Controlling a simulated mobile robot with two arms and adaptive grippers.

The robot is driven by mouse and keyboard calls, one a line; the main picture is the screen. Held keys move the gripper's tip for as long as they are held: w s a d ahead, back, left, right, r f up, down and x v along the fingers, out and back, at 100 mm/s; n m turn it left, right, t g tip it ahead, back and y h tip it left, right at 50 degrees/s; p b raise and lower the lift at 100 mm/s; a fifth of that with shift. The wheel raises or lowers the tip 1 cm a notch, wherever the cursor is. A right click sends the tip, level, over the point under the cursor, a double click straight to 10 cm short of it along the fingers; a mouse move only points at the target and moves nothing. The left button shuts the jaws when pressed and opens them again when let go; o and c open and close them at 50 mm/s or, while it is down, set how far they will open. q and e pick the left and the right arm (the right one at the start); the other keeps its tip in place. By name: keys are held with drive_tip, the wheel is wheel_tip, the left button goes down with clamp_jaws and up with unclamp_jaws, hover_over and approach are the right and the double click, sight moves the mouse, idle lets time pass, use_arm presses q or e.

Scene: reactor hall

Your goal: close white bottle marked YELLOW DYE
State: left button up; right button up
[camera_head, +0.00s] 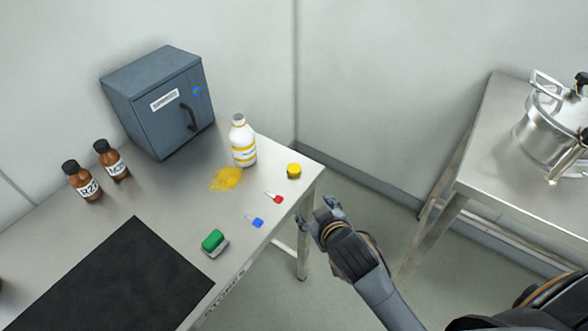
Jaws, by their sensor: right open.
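A white bottle (242,143) with yellow bands stands upright on the metal table, near its far right corner. Its mouth looks uncapped; the lettering is too small to read. A yellow cap (294,171) lies apart from it on the table, to the right, near the table's edge. A yellow spill (226,178) spreads on the table in front of the bottle. My right gripper (318,213) is open and empty, just off the table's right edge, to the lower right of the cap. My left gripper does not show.
A grey cabinet (158,103) stands behind the bottle, left. Two brown bottles (112,160) stand further left. A red-tipped item (275,198), a blue-tipped item (255,222) and a green block (213,241) lie near the front edge, beside a black mat (110,285). A steel pot (548,130) is on another table.

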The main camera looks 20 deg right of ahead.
drive_tip(key=w+a+r+n+t+y, duration=0.4)
drive_tip(key=w+a+r, duration=0.15)
drive_tip(key=r, duration=0.55)
drive_tip(key=w+a+r+n+t+y, duration=0.4)
drive_tip(key=w+a+r+t, duration=0.15)
drive_tip(key=r, duration=0.55)
drive_tip(key=s+a+r+n+g+y, duration=0.2)
drive_tip(key=a+r+n+g+y, duration=0.35)
drive_tip(key=a+n+y, duration=0.45)
drive_tip(key=s+a+f+n+g, duration=0.45)
drive_tip(key=a+n+g, duration=0.25)
drive_tip(key=n+g, duration=0.65)
drive_tip(key=w+d+f+n+g+h, duration=0.25)
drive_tip(key=w+d+f+h, duration=0.25)
drive_tip(key=d+f+h, duration=0.45)
drive_tip(key=w+d+r+h, duration=0.1)
drive_tip(key=d+h, duration=0.3)
drive_tip(key=d, duration=0.5)
drive_tip(key=w+d+r+m+t+h, duration=0.1)
drive_tip(key=w+d+h, duration=0.2)
drive_tip(key=d, duration=0.6)
drive_tip(key=shift+w+r+m+h, duration=0.15)
drive_tip(key=shift+r+m+h, duration=0.15)
drive_tip(key=shift+h, duration=0.25)
